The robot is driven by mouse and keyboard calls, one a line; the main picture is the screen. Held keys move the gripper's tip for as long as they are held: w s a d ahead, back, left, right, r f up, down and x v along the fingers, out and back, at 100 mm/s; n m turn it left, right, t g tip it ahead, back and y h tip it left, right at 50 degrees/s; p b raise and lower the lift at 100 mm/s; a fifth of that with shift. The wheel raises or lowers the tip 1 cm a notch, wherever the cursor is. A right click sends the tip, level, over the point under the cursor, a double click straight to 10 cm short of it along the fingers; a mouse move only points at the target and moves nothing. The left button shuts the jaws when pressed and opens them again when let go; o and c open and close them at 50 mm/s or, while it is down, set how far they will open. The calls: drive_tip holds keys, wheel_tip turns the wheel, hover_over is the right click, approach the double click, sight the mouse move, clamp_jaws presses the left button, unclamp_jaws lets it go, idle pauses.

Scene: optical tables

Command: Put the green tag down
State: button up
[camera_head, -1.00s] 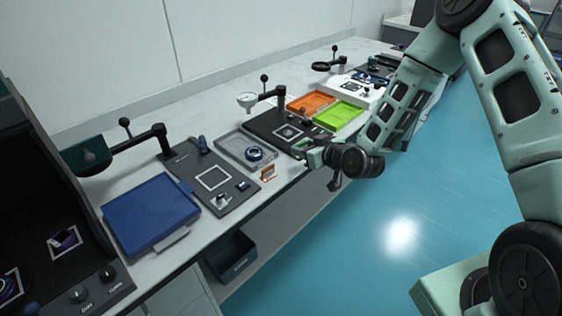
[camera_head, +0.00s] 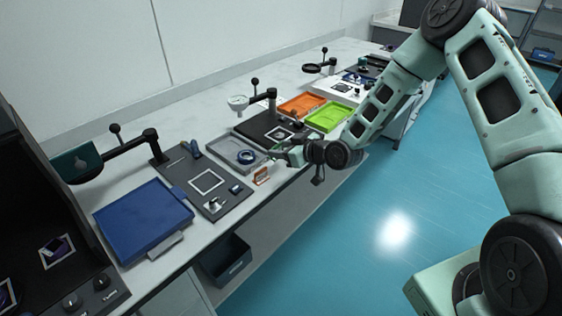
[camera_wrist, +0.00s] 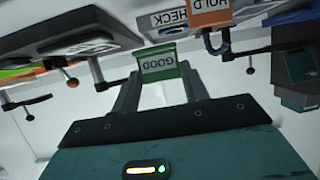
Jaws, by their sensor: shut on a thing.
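The green tag (camera_wrist: 158,62), lettered GOOD, shows in the wrist view between the two fingertips. My gripper (camera_wrist: 157,75) is shut on it and the picture is turned upside down. In the head view my gripper (camera_head: 282,156) is over the front edge of the bench, just right of an orange HOLD tag (camera_head: 262,175). The green tag is too small to make out clearly there. The HOLD tag also shows in the wrist view (camera_wrist: 208,12), apart from the green tag.
A grey tray (camera_head: 228,149) with a blue ring stands behind the HOLD tag. A dark plate (camera_head: 208,205) and a blue panel (camera_head: 142,217) lie to the left. Orange (camera_head: 302,105) and lime (camera_head: 328,117) trays stand farther right.

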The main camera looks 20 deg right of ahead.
drive_tip(key=shift+f+p, duration=0.3)
drive_tip(key=shift+f, duration=2.1)
drive_tip(key=shift+f, duration=0.2)
drive_tip(key=o, duration=1)
drive_tip(key=shift+c, duration=0.2)
drive_tip(key=shift+r, duration=0.1)
